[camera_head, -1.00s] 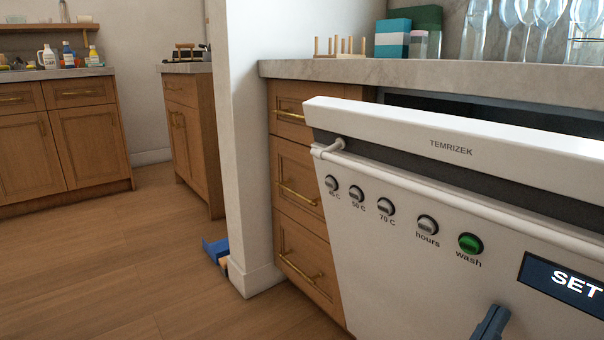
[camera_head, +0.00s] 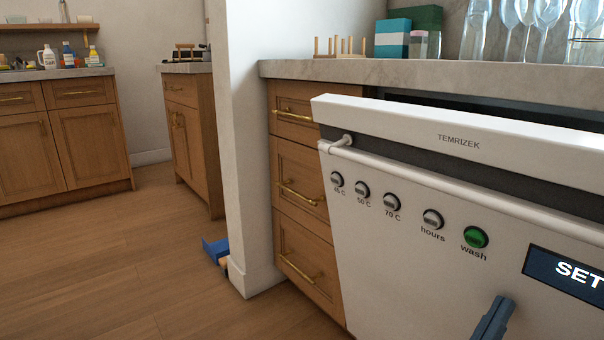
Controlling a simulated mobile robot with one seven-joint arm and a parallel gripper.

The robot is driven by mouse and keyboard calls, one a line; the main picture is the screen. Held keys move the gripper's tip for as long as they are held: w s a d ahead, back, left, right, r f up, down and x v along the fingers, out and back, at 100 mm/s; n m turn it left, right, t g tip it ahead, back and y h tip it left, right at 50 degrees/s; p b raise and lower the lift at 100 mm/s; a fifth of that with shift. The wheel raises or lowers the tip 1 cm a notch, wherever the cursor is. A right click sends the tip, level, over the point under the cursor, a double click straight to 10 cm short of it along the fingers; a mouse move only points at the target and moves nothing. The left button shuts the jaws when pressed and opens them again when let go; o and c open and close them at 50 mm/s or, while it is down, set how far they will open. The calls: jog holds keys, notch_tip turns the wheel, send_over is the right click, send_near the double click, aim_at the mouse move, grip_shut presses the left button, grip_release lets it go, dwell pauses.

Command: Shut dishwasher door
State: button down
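The white dishwasher door (camera_head: 400,255) fills the right of the view. It is tilted out a little from the cabinet front, with a dark gap behind its top edge under the counter. It has a handle bar (camera_head: 450,185), several knobs, a green wash button (camera_head: 474,237) and a dark SET display. Part of my gripper (camera_head: 494,318) shows at the bottom edge, dark blue-grey, in front of the door's face. Only one piece of it is visible, so its opening is hidden. I cannot tell whether it touches the door.
Wooden drawers (camera_head: 303,190) stand left of the door under a stone counter (camera_head: 330,69) with glasses, boxes and a peg rack. A white wall end (camera_head: 240,150) is beside them. A blue object (camera_head: 215,248) lies on the floor. The wooden floor at left is mostly clear.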

aim_at(510, 295)
jog(key=shift+b+x, duration=0.5)
jog(key=shift+x, duration=4.4)
dwell(1.8)
jog(key=shift+p+v, duration=0.8)
jog(key=shift+v, duration=1.7)
